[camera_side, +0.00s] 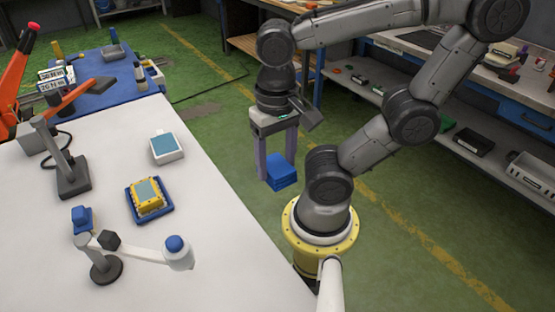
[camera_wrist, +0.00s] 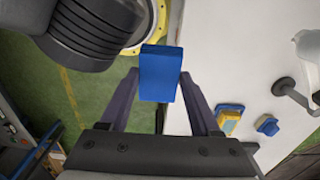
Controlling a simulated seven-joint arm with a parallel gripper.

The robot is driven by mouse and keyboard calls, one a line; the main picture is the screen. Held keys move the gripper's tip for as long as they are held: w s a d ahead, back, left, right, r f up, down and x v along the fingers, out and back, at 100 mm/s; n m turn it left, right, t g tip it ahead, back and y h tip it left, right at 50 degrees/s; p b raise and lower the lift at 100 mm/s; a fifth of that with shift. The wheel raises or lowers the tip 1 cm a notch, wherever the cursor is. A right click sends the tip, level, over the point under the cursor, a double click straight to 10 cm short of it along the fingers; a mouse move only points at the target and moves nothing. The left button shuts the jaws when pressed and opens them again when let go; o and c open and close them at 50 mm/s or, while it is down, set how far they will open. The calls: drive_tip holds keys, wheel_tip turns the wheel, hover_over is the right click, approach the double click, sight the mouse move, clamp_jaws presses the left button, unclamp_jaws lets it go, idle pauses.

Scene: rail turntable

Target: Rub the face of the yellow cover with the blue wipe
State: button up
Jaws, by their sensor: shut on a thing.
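The blue wipe (camera_side: 283,174) is a block between the two fingers of my gripper (camera_side: 277,163), which is shut on it. It is held out over the green floor, right of the white table and clear of it. In the wrist view the wipe (camera_wrist: 160,76) fills the space between the fingertips of my gripper (camera_wrist: 158,88). The yellow cover (camera_side: 148,207) has a grey-blue face and sits in a blue tray (camera_side: 168,208) on the table, well left of my gripper. The cover (camera_wrist: 227,125) shows small at the lower right of the wrist view.
A white box with a teal top (camera_side: 167,148) stands behind the tray. A jointed white arm with a blue cap (camera_side: 174,243) and a small blue block (camera_side: 82,217) are in front of it. The white table (camera_side: 235,268) is otherwise open.

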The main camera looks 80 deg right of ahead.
drive_tip(key=w+a+r, duration=0.2)
drive_tip(key=w, duration=1)
drive_tip(key=w+a+r, duration=0.2)
drive_tip(key=w, duration=1)
drive_tip(key=shift+w+a+f, duration=0.1)
drive_tip(key=shift+w+f, duration=0.6)
drive_tip(key=shift+f, duration=1.4)
drive_tip(key=shift+w+f, duration=0.75)
drive_tip(key=shift+f, duration=1.3)
drive_tip(key=shift+w+a+f, duration=0.1)
drive_tip(key=shift+w+f, duration=0.6)
drive_tip(key=shift+f, duration=1.4)
drive_tip(key=shift+w+d+f, duration=0.35)
drive_tip(key=shift+f, duration=0.25)
drive_tip(key=shift+w+d, duration=2.65)
drive_tip(key=shift+s+a, duration=3)
wheel_tip(320, 180, up, 8)
